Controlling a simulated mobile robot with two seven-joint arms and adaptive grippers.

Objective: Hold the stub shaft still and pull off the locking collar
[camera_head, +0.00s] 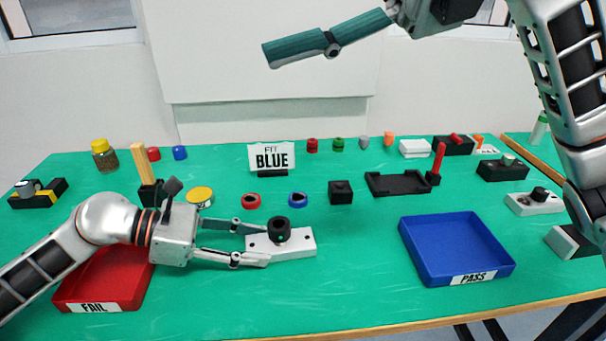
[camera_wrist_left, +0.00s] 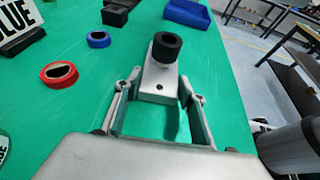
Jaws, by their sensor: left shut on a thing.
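A white block (camera_head: 300,243) lies on the green table near the middle in the head view. A black locking collar (camera_head: 279,226) stands upright on it; the stub shaft is mostly hidden inside the collar. My left gripper (camera_head: 259,244) is shut on the block's near-left end, one finger on each side. In the left wrist view the block (camera_wrist_left: 160,87) sits between the fingertips, with the collar (camera_wrist_left: 166,47) just beyond them. My right gripper (camera_head: 296,47) hangs high above the back of the table, far from the collar. Its fingers are seen edge-on, so their opening is unclear.
A red FAIL tray (camera_head: 125,293) lies under my left arm, and a blue PASS tray (camera_head: 487,247) stands to the right. Red (camera_head: 250,201) and blue (camera_head: 298,200) rings, a black block (camera_head: 340,192) and a FIT BLUE sign (camera_head: 271,157) stand behind. Table front is clear.

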